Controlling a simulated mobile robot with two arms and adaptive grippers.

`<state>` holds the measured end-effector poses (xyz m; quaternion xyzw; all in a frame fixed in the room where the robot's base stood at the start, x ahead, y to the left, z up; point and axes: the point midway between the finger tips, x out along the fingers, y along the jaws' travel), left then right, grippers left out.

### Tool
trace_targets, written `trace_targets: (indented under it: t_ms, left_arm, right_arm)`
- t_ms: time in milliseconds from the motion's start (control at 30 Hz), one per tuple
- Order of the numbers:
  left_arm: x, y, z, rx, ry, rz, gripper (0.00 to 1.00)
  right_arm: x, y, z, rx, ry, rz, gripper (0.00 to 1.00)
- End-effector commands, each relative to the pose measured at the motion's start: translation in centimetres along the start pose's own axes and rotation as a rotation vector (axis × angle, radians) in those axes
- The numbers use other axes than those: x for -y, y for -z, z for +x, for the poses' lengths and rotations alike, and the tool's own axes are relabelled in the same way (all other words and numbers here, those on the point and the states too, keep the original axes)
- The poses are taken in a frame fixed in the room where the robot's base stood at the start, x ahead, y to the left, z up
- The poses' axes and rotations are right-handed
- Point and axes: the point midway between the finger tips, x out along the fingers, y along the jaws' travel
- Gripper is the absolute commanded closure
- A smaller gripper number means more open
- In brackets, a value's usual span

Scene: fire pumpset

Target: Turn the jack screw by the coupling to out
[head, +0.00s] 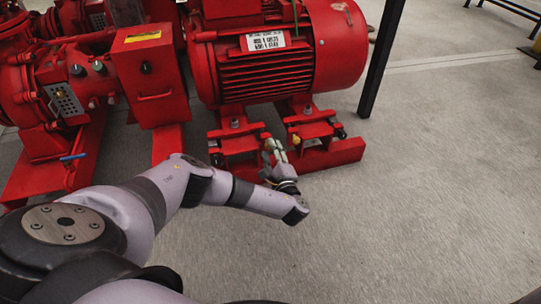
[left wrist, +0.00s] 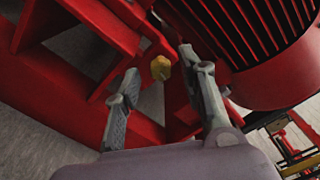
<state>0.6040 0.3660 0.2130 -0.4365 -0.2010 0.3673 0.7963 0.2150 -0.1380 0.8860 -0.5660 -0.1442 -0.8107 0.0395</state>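The red motor (head: 275,60) stands on red feet and a red base rail (head: 335,152). My left gripper (head: 270,146) is low beside the motor's feet. In the left wrist view, my left gripper (left wrist: 158,62) is open. A small yellow, brass-like screw head (left wrist: 161,68) shows in the gap between the fingers, with space on both sides. I cannot tell how far ahead of the fingertips it is. My right gripper is not in view.
A red coupling guard box (head: 150,80) and red pump casing (head: 30,90) stand left of the motor. A dark post (head: 380,58) rises at the motor's right. The grey floor (head: 430,190) in front and to the right is clear.

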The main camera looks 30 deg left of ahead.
Motion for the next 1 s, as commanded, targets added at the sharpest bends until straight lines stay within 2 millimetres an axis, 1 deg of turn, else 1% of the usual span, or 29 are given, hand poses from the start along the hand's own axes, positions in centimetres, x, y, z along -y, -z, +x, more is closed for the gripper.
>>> trace_targets:
  t_ms: [100, 333, 900, 1000]
  left_arm:
    - [0.01, -0.02, 0.45, 0.001, 0.000, 0.000, 0.62]
    - [0.04, -0.06, 0.47, 0.000, 0.000, 0.000, 0.62]
    - [-0.01, -0.03, 0.42, 0.000, -0.001, 0.000, 1.00]
    - [-0.02, -0.03, 0.41, 0.000, -0.001, 0.001, 1.00]
  right_arm:
    - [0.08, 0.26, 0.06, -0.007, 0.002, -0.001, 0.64]
    - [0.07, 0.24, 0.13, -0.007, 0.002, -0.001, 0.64]
    - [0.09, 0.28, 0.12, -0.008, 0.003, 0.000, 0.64]
    - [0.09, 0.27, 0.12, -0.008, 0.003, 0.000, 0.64]
